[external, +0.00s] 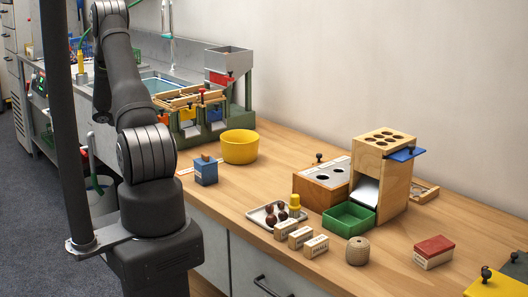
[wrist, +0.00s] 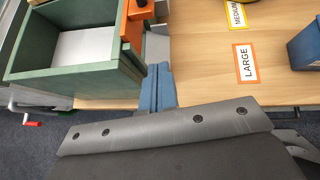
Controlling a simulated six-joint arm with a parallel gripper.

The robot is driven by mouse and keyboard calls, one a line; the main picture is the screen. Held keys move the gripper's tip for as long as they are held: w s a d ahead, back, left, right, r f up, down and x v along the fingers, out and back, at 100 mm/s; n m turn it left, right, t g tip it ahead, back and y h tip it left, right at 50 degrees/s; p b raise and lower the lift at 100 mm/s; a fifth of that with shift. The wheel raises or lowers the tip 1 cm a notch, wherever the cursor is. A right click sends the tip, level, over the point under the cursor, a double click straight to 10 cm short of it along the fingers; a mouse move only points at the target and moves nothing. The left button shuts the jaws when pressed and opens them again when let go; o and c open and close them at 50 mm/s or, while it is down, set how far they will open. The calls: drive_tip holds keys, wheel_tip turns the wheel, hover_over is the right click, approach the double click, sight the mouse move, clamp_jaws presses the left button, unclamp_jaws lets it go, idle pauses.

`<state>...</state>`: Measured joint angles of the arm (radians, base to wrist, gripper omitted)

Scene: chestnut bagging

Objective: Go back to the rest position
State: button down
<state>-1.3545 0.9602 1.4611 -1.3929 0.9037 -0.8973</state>
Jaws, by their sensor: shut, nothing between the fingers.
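My gripper (wrist: 161,72) shows in the wrist view as two blue fingers pressed together, with nothing between them. It is over the table's front edge, just right of a green wooden bin (wrist: 75,77) with a white panel inside. In the external view my arm rises at the left, and the gripper itself cannot be made out there.
An orange part (wrist: 133,28) of the bin stands close to my fingers. A LARGE label (wrist: 245,64) lies on the wooden table, with a blue box (wrist: 306,46) to its right. A yellow bowl (external: 239,152), a tray (external: 262,221) and a green box (external: 348,219) stand on the table.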

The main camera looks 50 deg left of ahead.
drive_tip(key=v, duration=0.6)
drive_tip(key=shift+s+f, duration=0.15)
drive_tip(key=shift+f, duration=0.05)
